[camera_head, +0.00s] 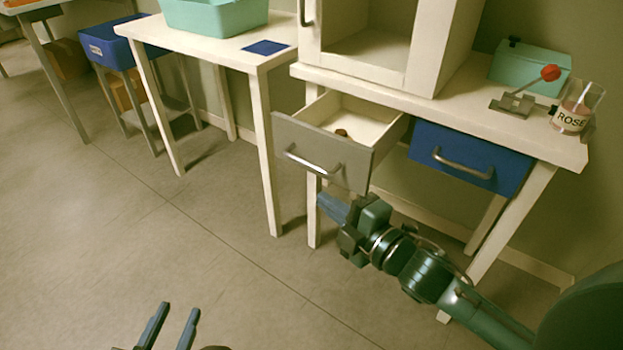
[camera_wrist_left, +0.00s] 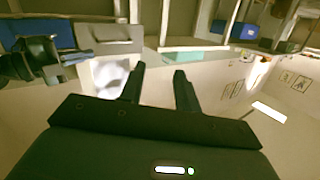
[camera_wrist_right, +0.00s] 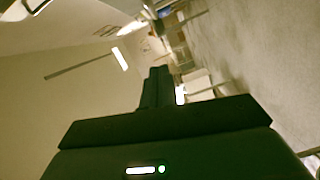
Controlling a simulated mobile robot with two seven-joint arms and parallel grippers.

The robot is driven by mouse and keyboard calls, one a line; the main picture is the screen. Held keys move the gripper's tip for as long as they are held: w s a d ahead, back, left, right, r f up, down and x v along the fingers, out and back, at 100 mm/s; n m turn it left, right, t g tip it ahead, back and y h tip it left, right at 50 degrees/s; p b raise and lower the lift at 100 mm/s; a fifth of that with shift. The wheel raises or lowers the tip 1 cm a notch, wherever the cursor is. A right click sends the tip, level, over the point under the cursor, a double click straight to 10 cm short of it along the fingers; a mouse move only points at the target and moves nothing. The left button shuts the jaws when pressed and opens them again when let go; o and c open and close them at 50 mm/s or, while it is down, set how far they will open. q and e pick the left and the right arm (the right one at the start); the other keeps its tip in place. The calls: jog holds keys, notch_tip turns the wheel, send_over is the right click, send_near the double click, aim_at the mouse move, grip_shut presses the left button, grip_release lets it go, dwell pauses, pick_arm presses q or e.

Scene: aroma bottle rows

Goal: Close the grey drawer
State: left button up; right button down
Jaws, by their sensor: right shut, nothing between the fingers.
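The grey drawer (camera_head: 325,158) is pulled out of the white desk, with its bar handle on the front and a small brown item (camera_head: 342,133) inside. Its grey front also shows in the left wrist view (camera_wrist_left: 112,34). My right gripper (camera_head: 331,207) is shut and empty, just below the right part of the drawer front; I cannot tell if they touch. It also shows in the left wrist view (camera_wrist_left: 78,58). My left gripper (camera_head: 174,318) is open and empty, low over the floor at the bottom left, well away from the drawer.
A blue drawer (camera_head: 466,160) sits shut to the right of the grey one. On the desk stand a white cabinet (camera_head: 368,52), a teal box (camera_head: 530,68), a red-knobbed lever (camera_head: 549,73) and a jar labelled ROSE (camera_head: 570,118). The floor in front is clear.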

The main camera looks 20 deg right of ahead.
pick_arm(q)
jog(key=d+m+t+h+b, duration=0.1)
jog(key=b, duration=0.1)
jog(key=shift+t+h+b, duration=0.3)
pick_arm(e)
jog(key=w+f, duration=0.1)
jog(key=w, duration=0.9)
jog(key=shift+a+f, duration=0.15)
jog(key=shift+a, duration=0.1)
